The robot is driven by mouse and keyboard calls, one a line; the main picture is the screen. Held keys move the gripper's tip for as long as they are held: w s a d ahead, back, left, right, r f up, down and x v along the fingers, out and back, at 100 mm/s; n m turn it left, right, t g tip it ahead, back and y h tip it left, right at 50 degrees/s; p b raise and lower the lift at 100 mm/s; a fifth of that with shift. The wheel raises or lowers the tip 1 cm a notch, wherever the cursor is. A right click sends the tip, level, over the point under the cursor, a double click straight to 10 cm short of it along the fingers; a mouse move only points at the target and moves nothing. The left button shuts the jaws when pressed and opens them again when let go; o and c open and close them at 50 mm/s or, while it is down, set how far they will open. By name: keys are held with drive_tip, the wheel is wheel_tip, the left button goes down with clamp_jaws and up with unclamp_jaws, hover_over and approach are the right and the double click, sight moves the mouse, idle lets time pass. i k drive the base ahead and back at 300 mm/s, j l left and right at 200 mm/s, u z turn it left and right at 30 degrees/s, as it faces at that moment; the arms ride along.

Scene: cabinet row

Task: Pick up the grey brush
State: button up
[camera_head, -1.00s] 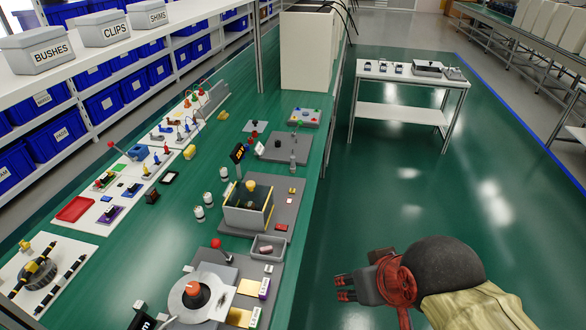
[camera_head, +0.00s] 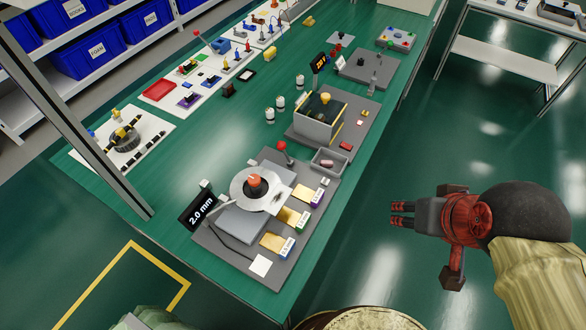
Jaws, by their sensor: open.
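I cannot surely make out the grey brush. A small grey upright item (camera_head: 373,83) stands near the right edge of the green workbench (camera_head: 180,210), too small to identify. My gripper (camera_head: 401,213) is open and empty, out over the floor to the right of the bench, with its fingers pointing left toward it. It is apart from everything on the bench.
Near the front, a grey board (camera_head: 225,253) carries a round plate with a red-topped knob (camera_head: 255,184), a "2.0 mm" display (camera_head: 197,210) and yellow blocks. Behind are a grey box (camera_head: 318,122) and small tray (camera_head: 329,161). A white table (camera_head: 505,58) stands back right. Floor between is clear.

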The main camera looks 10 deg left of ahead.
sight(371, 90)
drive_tip(key=i+l+u, duration=0.25)
drive_tip(key=i+l, duration=0.6)
drive_tip(key=i, duration=0.25)
drive_tip(key=i+l+u, duration=0.25)
drive_tip(key=i+l, duration=0.75)
drive_tip(key=i, duration=0.05)
